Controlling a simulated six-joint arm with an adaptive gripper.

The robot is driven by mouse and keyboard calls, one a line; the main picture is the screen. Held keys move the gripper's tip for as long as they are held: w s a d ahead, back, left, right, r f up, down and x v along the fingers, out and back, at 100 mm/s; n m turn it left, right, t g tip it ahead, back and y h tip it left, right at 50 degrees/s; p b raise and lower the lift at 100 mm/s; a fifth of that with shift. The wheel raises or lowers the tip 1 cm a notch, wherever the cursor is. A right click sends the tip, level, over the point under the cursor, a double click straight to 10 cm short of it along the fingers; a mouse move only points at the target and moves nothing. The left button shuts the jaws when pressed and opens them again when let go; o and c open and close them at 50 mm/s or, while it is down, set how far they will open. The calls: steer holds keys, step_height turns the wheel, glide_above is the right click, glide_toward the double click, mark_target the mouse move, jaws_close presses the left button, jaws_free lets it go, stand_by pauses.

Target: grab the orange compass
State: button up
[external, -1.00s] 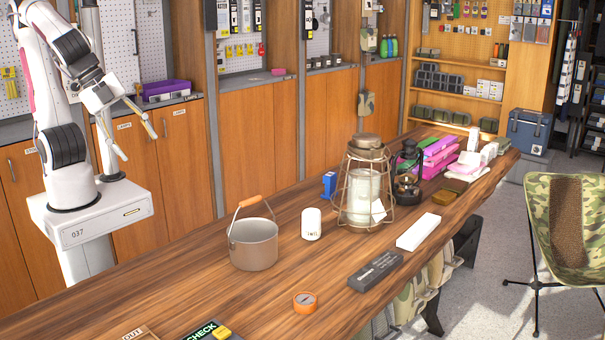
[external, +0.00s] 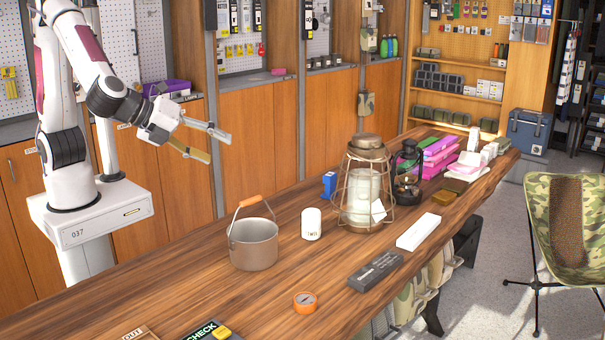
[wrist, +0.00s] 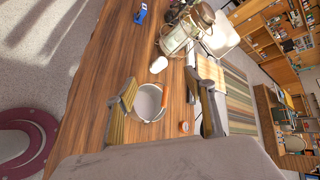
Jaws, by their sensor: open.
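The orange compass (external: 305,302) lies flat on the wooden counter near its front edge, in front of the pot. It also shows small in the wrist view (wrist: 184,127), by the right-hand finger. My gripper (external: 219,148) is open and empty, high up behind the counter at the left. It is far from the compass. In the wrist view my gripper's fingers (wrist: 165,95) are spread wide, with the pot appearing between them below.
A grey pot (external: 253,247) with an orange-gripped handle stands between my arm and the compass. A white cylinder (external: 311,224), a tall caged lantern (external: 364,190) and a dark box (external: 375,271) are nearby. The counter (external: 190,290) around the compass is bare.

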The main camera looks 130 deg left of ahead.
steer(key=w+f+m, duration=0.1)
steer(key=w, duration=0.2)
steer(key=w+f+m+t, duration=0.1)
steer(key=w+m, duration=0.1)
steer(key=w, duration=0.1)
steer(key=w+a+f+m+t+y, duration=0.1)
steer(key=w+m, duration=0.1)
steer(key=shift+w+f, duration=0.35)
steer(key=shift+w, duration=0.05)
steer(key=w+d+f+m+t, duration=0.1)
steer(key=w+f+m+t, duration=0.1)
steer(key=w+f+m, duration=0.4)
steer(key=m+t+h, duration=0.4)
steer(key=m, duration=0.3)
glide_toward(303, 299)
steer(key=shift+w+a, duration=0.35)
steer(key=shift+w, duration=0.1)
steer(key=shift+f+g, duration=0.1)
steer(key=shift+g, duration=0.2)
steer(key=shift+x, duration=1.3)
steer(key=shift+w+a, duration=0.1)
steer(key=shift+x, duration=2.5)
steer(key=shift+c, duration=0.5)
